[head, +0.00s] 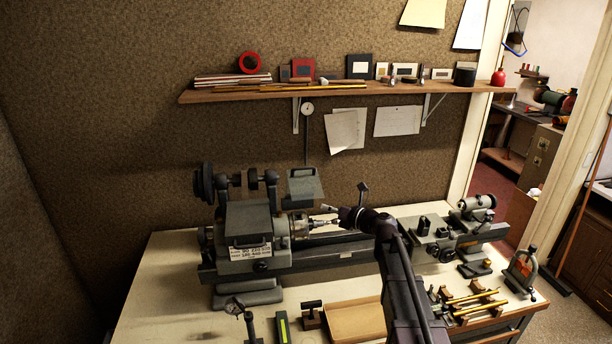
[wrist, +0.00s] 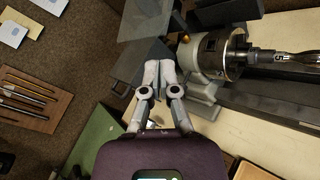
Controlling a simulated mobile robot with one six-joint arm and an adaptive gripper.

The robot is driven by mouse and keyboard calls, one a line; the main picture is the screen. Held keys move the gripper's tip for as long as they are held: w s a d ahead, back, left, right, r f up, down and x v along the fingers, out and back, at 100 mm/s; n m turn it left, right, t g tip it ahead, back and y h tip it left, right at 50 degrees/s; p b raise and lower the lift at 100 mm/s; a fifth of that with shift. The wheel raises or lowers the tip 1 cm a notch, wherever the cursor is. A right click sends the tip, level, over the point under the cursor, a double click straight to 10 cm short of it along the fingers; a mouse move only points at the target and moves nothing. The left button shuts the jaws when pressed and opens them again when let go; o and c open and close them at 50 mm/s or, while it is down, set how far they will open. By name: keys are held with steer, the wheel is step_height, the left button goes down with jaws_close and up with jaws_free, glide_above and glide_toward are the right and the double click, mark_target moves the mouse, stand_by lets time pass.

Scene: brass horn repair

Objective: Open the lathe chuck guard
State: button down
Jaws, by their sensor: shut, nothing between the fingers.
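The lathe (head: 250,235) stands on the bench, headstock at left. Its bright metal chuck (head: 300,222) is uncovered in the head view, and the chuck (wrist: 235,55) shows bare in the wrist view too. The chuck guard, a grey-green plate (head: 304,187), stands raised above and behind the chuck. In the wrist view the guard (wrist: 147,20) appears as a grey plate just beyond my fingertips. My gripper (wrist: 158,68) is shut and empty, its fingers together beside the headstock and close to the guard. I cannot tell whether they touch it.
A wooden shelf (head: 350,91) with small items runs along the wall above. The tailstock (head: 476,207) is at right. A shallow wooden tray (head: 355,322) and brass tubes on a rack (head: 472,300) lie at the front of the bench.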

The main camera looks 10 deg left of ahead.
mark_target(304, 169)
steer(key=s+a+r+n+t+h+p, duration=0.1)
steer(key=s+r+n+t+h, duration=0.2)
steer(key=n, duration=0.5)
steer(key=s+a+r+n+t+h+p, duration=0.1)
steer(key=s+a+r+n+t+h, duration=0.1)
steer(key=n+t+h, duration=0.4)
steer(key=s+r+n, duration=0.1)
steer(key=n, duration=0.2)
steer(key=shift+s+a+r+t, duration=0.15)
steer(key=shift+s+a+t, duration=0.1)
steer(key=shift+t, duration=0.15)
steer(key=shift+w, duration=0.15)
steer(key=p+x, duration=0.1)
steer(key=x, duration=1.2)
steer(key=shift+w+a+p, duration=0.1)
steer(key=shift+w+p, duration=0.25)
steer(key=shift+p, duration=0.05)
